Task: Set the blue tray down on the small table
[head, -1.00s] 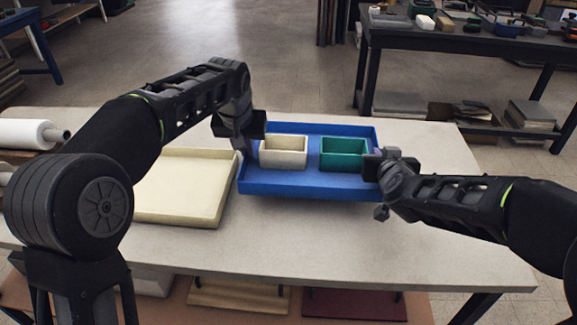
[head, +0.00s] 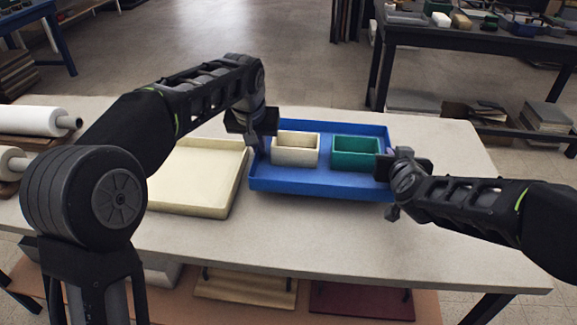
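The blue tray (head: 320,186) is level over the right half of the light-topped table (head: 330,230). I cannot tell whether it rests on the top or hangs just above it. A cream box (head: 296,158) and a green box (head: 350,160) stand upright in it, side by side. My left gripper (head: 263,142) is at the tray's left wall and looks shut on it. My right gripper (head: 391,180) is at the right wall and looks shut on it. My gripper bodies partly hide both fingertips. I cannot tell which table is the small one.
A cream tray (head: 190,205) lies on the light table, just left of the blue tray. White rolls (head: 30,121) are at the left edge. The tabletop is clear in front and to the right. A dark table (head: 400,38) with several items stands back right. A blue-legged table (head: 55,48) is back left.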

